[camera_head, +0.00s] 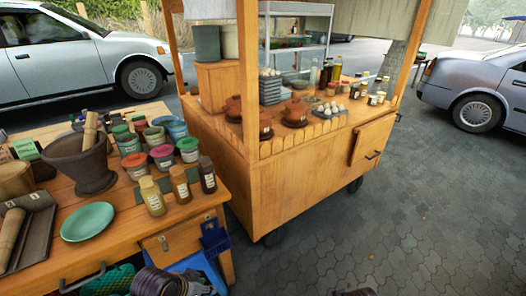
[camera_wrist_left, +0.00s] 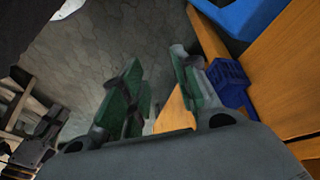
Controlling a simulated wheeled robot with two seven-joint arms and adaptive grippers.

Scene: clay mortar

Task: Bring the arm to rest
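My left gripper (camera_wrist_left: 158,75) shows in the left wrist view with two green-padded fingers apart. The gap between them is empty, with paving and a strip of wood behind it. In the head view, a dark ribbed part of my arm shows at the bottom left, in front of the table's front side; the fingers cannot be made out there. The dark clay mortar (camera_head: 82,172) stands upright on the wooden table (camera_head: 120,222) with a wooden pestle (camera_head: 90,130) in it. My right gripper is not seen; only a dark bit shows at the bottom edge.
A small blue basket (camera_head: 214,240) hangs at the table's corner and shows beside the fingers (camera_wrist_left: 232,82). Jars, bottles and a green plate (camera_head: 88,221) crowd the tabletop. A wooden cart (camera_head: 300,175) stands beyond. Paving (camera_head: 430,220) at the right is clear.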

